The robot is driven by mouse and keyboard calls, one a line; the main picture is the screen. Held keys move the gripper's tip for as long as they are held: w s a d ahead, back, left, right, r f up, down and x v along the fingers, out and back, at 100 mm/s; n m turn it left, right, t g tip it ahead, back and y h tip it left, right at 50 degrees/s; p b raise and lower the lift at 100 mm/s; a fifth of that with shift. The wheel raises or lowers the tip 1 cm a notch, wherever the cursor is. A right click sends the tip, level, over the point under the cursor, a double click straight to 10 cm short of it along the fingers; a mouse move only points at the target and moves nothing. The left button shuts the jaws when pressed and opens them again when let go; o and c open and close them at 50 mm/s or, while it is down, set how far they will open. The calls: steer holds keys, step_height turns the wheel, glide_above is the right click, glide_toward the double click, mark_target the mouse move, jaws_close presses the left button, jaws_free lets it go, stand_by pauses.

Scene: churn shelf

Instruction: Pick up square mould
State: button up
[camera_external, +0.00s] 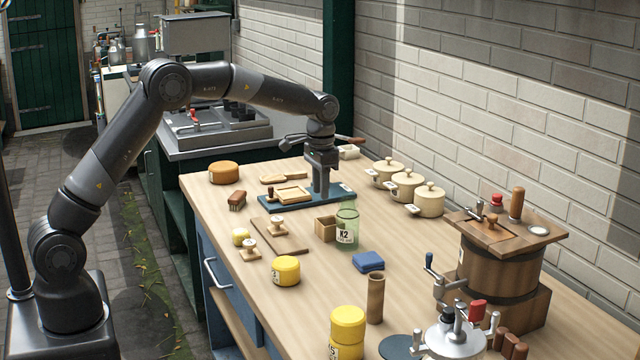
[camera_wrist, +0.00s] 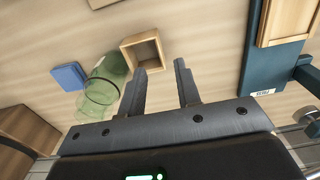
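The square mould appears to be the small open wooden box (camera_external: 326,229) on the table, beside a green glass jar labelled K2 (camera_external: 347,227). In the wrist view the box (camera_wrist: 143,51) shows its hollow, just past the left fingertip. My gripper (camera_external: 320,193) hangs down near the dark blue board, behind the box in the external view. In the wrist view my gripper (camera_wrist: 161,82) has its two fingers apart with only bare table between them. Whether the left finger touches the box cannot be told.
The blue board (camera_external: 285,205) bears a wooden frame (camera_external: 292,194). A blue block (camera_external: 368,261) and a brown cylinder (camera_external: 375,298) stand nearer the camera. Several cream pots (camera_external: 406,184) line the wall side. A wooden churn (camera_external: 503,275) stands at right.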

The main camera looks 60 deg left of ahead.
mark_target(321, 220)
step_height(321, 220, down, 10)
steer(key=shift+d, duration=0.1)
stand_by(0.4)
steer(key=shift+c, duration=0.4)
jaws_close()
